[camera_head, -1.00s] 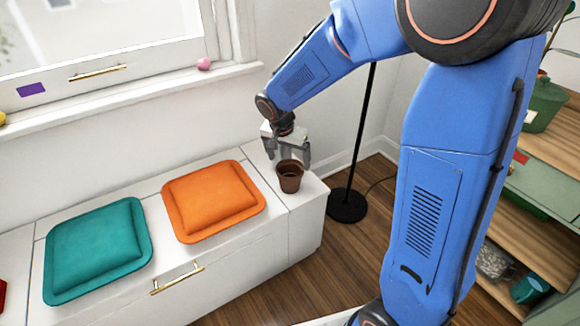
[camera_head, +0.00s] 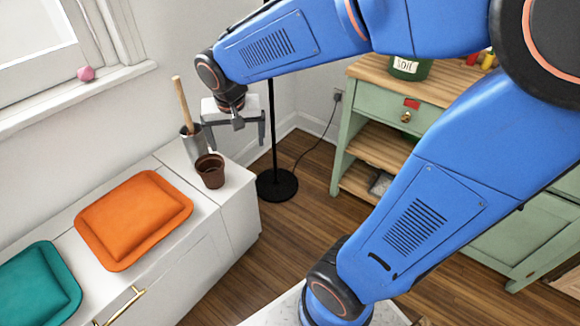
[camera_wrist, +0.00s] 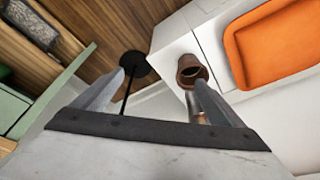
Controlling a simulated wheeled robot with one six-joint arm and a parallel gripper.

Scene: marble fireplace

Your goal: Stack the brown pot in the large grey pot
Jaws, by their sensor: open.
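The brown pot (camera_head: 211,172) stands upright and empty on the right end of the white bench, below the gripper. It also shows in the wrist view (camera_wrist: 191,68), past the right finger. My gripper (camera_head: 237,147) is open and empty, above and to the right of the brown pot, apart from it. Its fingers spread wide in the wrist view (camera_wrist: 160,82). A grey metal container (camera_head: 194,142) with a wooden handle stands behind the brown pot, partly hidden by the gripper. I cannot make out a large grey pot for certain.
The white bench (camera_head: 178,160) carries an orange cushion (camera_head: 134,216) and a teal cushion (camera_head: 38,287). A black lamp stand (camera_head: 277,185) stands on the floor right of the bench.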

